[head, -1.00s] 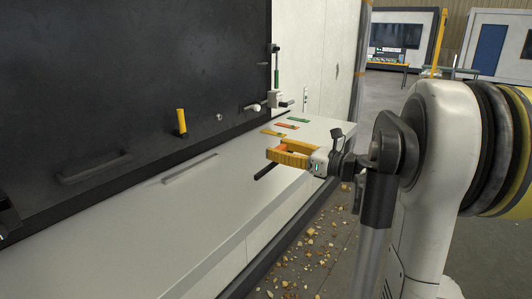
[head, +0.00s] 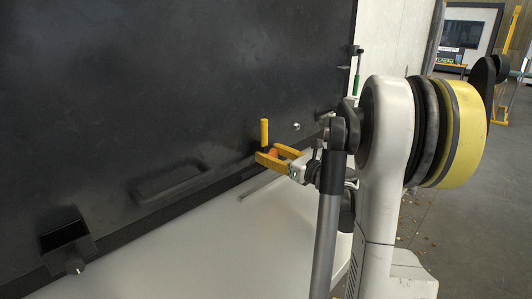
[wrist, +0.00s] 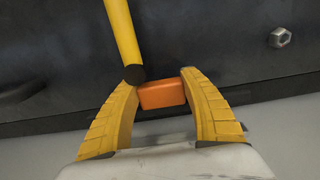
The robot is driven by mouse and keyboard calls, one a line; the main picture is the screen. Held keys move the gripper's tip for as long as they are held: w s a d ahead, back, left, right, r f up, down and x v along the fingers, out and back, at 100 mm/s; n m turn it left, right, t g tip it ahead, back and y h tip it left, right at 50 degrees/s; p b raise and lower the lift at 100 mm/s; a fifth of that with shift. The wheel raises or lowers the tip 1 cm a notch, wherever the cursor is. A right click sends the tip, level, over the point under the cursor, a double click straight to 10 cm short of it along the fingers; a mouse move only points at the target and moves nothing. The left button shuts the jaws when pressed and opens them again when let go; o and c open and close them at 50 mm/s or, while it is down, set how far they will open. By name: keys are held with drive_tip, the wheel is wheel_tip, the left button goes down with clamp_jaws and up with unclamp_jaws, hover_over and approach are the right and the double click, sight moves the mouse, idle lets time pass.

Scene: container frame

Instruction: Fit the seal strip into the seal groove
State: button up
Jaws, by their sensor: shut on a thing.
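My gripper (head: 270,155) is shut on an orange block (wrist: 162,94), which also shows between the fingers in the head view (head: 273,153). It is held close to the dark upright panel (head: 120,100); I cannot tell whether it touches it. I cannot tell whether this block is the seal strip or part of it. A narrow grey bar or slot (head: 260,186) runs along the white bench top below my gripper; I cannot tell whether it is the seal groove. A long, shallow recess (head: 168,183) lies low in the panel to the left.
A yellow handle (head: 264,133) stands out from the panel; its dark round end (wrist: 134,75) appears beside my left fingertip in the wrist view. A bolt (wrist: 280,37) sits to the right. A dark opening (head: 66,234) and knob (head: 75,266) are at lower left. The bench top (head: 215,255) looks clear.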

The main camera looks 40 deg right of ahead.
drive_tip(key=shift+w, duration=0.25)
drive_tip(key=shift+s, duration=0.1)
drive_tip(key=shift+f, duration=0.15)
drive_tip(key=shift+f+b, duration=1.85)
drive_tip(key=shift+f, duration=0.6)
drive_tip(key=shift+f+b, duration=1.1)
drive_tip(key=shift+b, duration=0.05)
drive_tip(key=o, duration=1.2)
drive_tip(key=shift+o, duration=0.2)
